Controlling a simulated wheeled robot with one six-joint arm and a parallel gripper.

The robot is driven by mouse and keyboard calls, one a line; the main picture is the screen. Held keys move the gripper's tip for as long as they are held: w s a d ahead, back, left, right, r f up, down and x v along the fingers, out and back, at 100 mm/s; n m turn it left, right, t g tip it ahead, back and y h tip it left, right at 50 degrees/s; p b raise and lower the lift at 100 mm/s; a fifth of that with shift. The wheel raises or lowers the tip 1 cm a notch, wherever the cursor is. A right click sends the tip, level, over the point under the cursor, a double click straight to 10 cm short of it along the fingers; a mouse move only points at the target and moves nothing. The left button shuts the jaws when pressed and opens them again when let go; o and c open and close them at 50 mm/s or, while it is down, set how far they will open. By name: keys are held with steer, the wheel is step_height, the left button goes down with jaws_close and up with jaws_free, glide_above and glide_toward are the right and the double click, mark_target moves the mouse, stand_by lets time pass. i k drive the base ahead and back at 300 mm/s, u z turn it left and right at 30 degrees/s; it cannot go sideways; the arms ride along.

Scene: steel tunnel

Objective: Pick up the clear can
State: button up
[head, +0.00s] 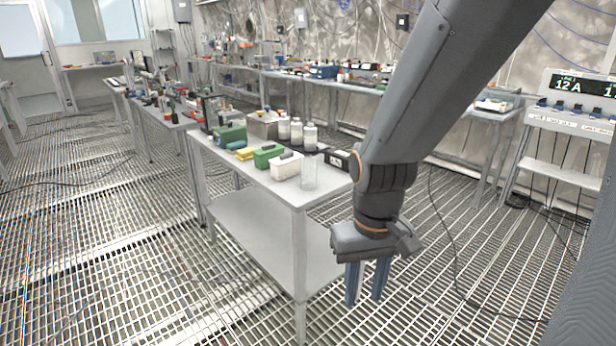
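The clear can (309,173) is a transparent cylinder standing upright near the front right corner of the near table (313,197). My gripper (366,284) hangs off the right side of that table, fingers pointing down, to the right of the can and apart from it. Its two fingers show with a narrow gap between them, and nothing shows between them. No part of the can is hidden by my arm.
Beside the can stand a white box (286,166), a green box (267,155) and a black box (337,158). Several white-capped bottles (309,137) stand behind. My arm crosses the right side. Open grated floor (110,260) lies left of the table, with cables on it.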

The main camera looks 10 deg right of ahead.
mark_target(308, 164)
steer(key=z, duration=0.05)
steer(key=i, duration=0.8)
steer(key=u, duration=0.55)
steer(key=i, duration=0.7)
steer(key=u, duration=0.3)
